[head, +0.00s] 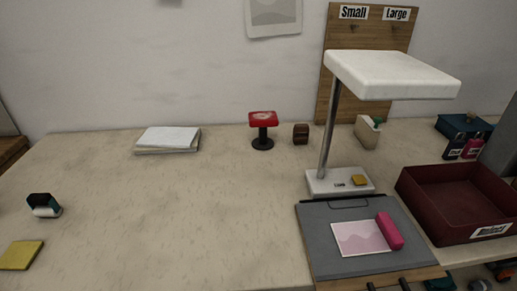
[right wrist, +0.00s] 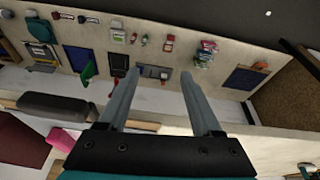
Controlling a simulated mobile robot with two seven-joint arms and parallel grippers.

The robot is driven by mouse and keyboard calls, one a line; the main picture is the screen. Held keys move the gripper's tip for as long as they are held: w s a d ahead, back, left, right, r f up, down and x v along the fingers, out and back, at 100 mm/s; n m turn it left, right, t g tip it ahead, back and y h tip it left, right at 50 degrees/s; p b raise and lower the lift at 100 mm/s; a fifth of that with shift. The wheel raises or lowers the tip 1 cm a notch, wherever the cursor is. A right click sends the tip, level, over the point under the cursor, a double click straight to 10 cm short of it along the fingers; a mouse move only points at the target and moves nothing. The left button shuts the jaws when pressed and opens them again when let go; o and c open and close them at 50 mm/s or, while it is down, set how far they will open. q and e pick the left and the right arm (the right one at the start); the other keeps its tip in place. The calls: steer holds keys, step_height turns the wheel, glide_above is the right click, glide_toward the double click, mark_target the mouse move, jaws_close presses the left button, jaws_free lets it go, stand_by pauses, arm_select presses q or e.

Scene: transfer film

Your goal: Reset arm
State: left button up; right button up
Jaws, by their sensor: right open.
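My right gripper (right wrist: 161,76) shows in the right wrist view with its two grey fingers spread apart. Nothing is held between them. Beyond the fingers is a pale board or shelf (right wrist: 225,75) carrying several small items, seen at a steep tilt. I cannot tell whether the fingers touch anything, but they look clear of it. I cannot make out my right gripper for sure in the head view. My left gripper is in neither view.
On the table (head: 200,215) stand a white-topped lamp-like stand (head: 390,75), a grey board (head: 312,235) with a picture (head: 358,238) and pink block (head: 390,230), a dark red tray (head: 425,218), a red-topped stamp (head: 263,120) and a paper stack (head: 168,138). The table's left middle is clear.

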step_height(320, 180, down, 24)
steer(key=s+g+b, duration=0.1)
steer(key=s+b, duration=0.1)
steer(key=b, duration=0.1)
steer(key=s+d+f+g+b, duration=0.1)
steer(key=s+d+f+b, duration=0.1)
steer(key=s+f, duration=1.2)
steer(key=shift+s+d+f, duration=0.4)
steer(key=shift+f, duration=0.4)
